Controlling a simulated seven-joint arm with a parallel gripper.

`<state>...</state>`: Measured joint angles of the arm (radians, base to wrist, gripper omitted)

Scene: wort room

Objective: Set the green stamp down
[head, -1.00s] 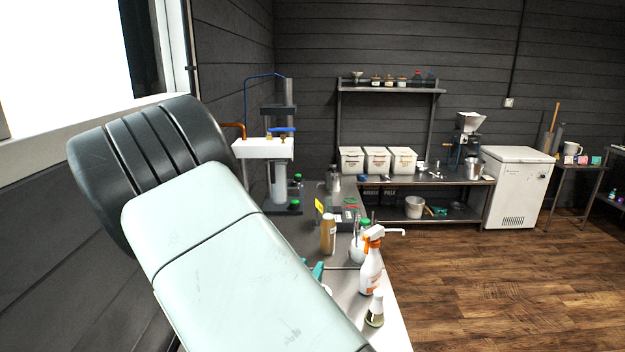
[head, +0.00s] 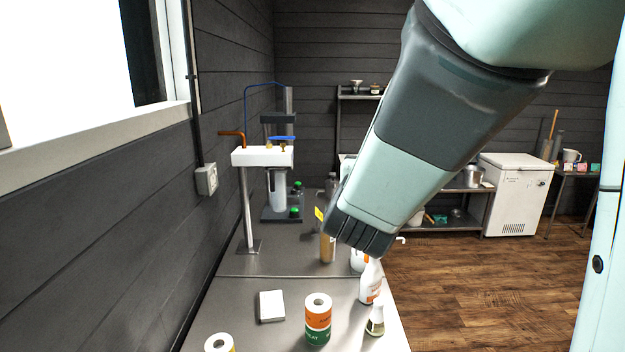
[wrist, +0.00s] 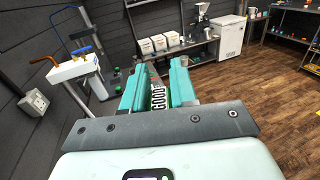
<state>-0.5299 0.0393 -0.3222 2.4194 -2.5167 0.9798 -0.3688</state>
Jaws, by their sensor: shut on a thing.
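My gripper (wrist: 157,78) shows in the wrist view as two teal fingers pointing ahead, away from the camera. A narrow thing with dark and white lettering (wrist: 158,97) sits between the fingers. I take it to be the green stamp, shut in the jaws, but its green part is not clear and most of it is hidden. In the head view my arm crosses the right half, and my gripper and the stamp cannot be made out there.
The steel bench (head: 245,295) has bare room at its near left. On it stand a white block (head: 271,306), an orange and green roll (head: 318,322), a spray bottle (head: 370,283), a small flask (head: 375,321) and a brown bottle (head: 327,247). A tap column (head: 247,205) rises behind.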

